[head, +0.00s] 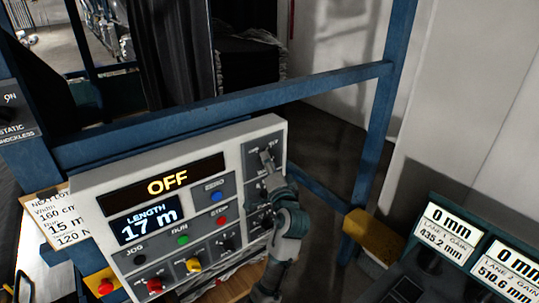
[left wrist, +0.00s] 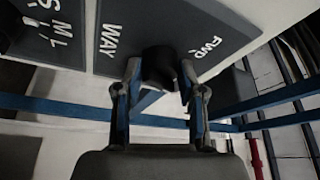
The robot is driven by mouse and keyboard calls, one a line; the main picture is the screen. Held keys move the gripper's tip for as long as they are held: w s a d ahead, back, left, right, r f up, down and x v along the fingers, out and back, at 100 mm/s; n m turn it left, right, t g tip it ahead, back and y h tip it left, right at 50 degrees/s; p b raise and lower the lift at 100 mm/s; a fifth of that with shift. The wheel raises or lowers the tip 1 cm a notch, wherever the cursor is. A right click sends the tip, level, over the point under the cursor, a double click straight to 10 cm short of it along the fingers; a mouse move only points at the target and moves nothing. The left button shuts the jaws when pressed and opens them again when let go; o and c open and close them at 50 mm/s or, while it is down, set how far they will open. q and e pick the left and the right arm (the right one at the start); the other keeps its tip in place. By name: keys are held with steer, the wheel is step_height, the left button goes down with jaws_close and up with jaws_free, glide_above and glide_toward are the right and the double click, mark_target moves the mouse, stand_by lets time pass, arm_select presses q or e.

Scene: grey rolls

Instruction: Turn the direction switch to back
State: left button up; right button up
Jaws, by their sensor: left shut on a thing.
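The direction switch is a black knob (left wrist: 158,62) on a dark grey plate (left wrist: 125,45) in the left wrist view. The plate is lettered "WAY" on one side and "FWD" on the other; any further lettering is out of view or hidden. My left gripper (left wrist: 160,75) has one finger on each side of the knob and is shut on it. In the head view my left gripper (head: 267,158) is at the upper right plate of the control panel (head: 228,147). It covers the knob there, so I cannot read its setting. My right gripper is not in view.
The panel has an "OFF" display (head: 167,181), a "17 m" length display (head: 148,224), and several coloured buttons and knobs. More switches sit below my gripper, partly behind my arm. A blue frame bar (head: 230,105) runs behind the panel. A console with "0 mm" displays (head: 450,221) stands at right.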

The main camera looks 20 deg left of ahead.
arm_select(q)
steer(key=shift+r+m+h, duration=0.2)
steer(key=shift+m+h, duration=0.1)
steer(key=shift+m, duration=0.6)
steer(key=shift+m+g+h, duration=0.4)
steer(key=shift+m+g, duration=0.2)
steer(key=shift+m, duration=0.8)
steer(key=o, duration=1.2)
steer(key=shift+w+f, duration=0.1)
steer(key=shift+c, duration=0.2)
steer(key=shift+w, duration=0.15)
